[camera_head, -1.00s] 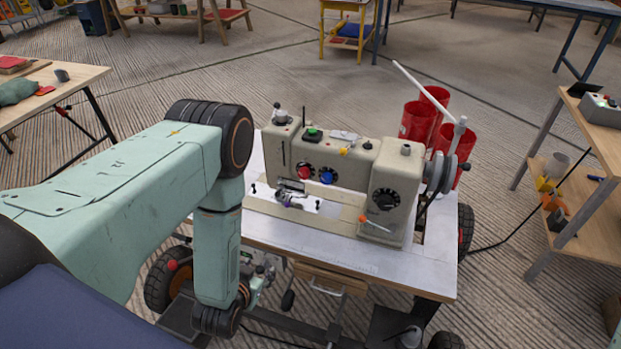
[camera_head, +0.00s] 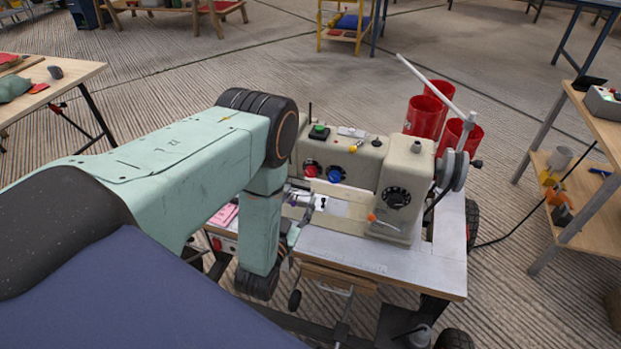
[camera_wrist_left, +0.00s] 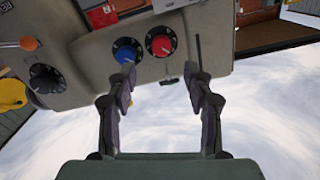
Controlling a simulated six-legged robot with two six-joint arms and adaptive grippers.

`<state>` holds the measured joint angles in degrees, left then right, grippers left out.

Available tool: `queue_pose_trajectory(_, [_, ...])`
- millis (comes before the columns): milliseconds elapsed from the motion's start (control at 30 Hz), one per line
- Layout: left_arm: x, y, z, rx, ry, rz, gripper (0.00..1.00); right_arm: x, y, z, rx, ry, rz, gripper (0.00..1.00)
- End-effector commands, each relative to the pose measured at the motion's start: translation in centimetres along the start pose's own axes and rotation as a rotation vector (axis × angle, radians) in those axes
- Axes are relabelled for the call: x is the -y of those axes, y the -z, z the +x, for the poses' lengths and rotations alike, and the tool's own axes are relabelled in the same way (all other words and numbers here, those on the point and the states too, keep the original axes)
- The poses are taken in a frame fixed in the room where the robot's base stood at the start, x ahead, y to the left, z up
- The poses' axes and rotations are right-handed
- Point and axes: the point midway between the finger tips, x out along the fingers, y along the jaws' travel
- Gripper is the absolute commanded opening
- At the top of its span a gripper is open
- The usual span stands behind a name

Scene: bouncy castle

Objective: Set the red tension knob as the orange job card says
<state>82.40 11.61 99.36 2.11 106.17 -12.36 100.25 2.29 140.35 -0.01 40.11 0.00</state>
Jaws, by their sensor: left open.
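The red knob (camera_head: 311,170) sits on the front of the beige sewing machine (camera_head: 362,165), beside a blue knob (camera_head: 335,174). In the left wrist view, the red knob (camera_wrist_left: 161,45) has a dark dial with white marks around it, and the blue knob (camera_wrist_left: 126,54) is to its left. My left gripper (camera_head: 303,204) is in front of the machine, partly hidden by my arm. In the wrist view, its open fingers (camera_wrist_left: 163,85) point toward the knobs, with the red knob beyond the gap and no visible contact. I cannot make out an orange job card.
A pink pad (camera_head: 224,214) lies on the table's left side, near my arm. An orange-tipped lever (camera_head: 371,217) and a black dial (camera_head: 396,197) are on the machine's right. Red cylinders (camera_head: 425,117) stand behind it. The white tabletop (camera_head: 440,262) is clear at front right.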

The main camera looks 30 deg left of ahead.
Motion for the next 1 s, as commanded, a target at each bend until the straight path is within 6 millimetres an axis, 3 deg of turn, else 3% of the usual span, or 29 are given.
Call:
queue_pose_trajectory(167, [0.2, 0.2, 1.1, -0.014, 0.007, 0.009, 0.52, 0.0, 0.0, 0.4, 0.000, 0.000, 0.000, 0.40])
queue_pose_trajectory(600, [0.2, 0.2, 7.2, -0.012, 0.003, 0.008, 0.52, 0.0, 0.0, 2.3, 0.000, 0.000, 0.000, 0.40])
queue_pose_trajectory(1000, [0.3, 0.3, 7.9, -0.010, 0.002, 0.009, 0.50, 0.0, 0.0, 2.3, 0.000, 0.000, 0.000, 0.40])
